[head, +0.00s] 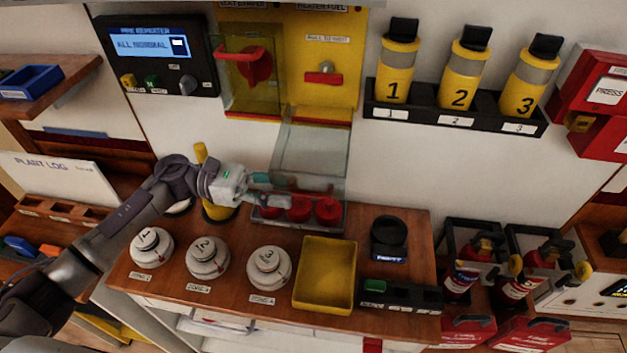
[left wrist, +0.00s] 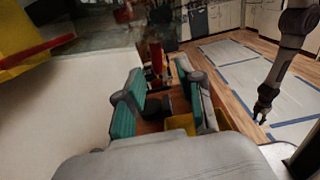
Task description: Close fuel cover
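The clear fuel cover (head: 312,148) hangs down below the yellow heater-fuel panel (head: 343,62) in the head view, its lower part behind the red-topped row on the bench. The fuel panel's front, with a small red and silver pull (head: 324,75), is uncovered. My left gripper (head: 282,190) is at the cover's lower left, fingers pointing right; whether it touches the cover I cannot tell. In the left wrist view its teal-padded fingers (left wrist: 157,100) stand apart with nothing held between them. A dark gripper, apparently my right one (left wrist: 262,112), shows small at the right there, above the floor.
A second clear cover (head: 240,95) sits over a red handle to the left. The red-topped row (head: 300,212), several white round dials (head: 207,257) and a yellow tray (head: 325,275) crowd the bench under my left arm. Numbered yellow canisters (head: 460,75) hang at the right.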

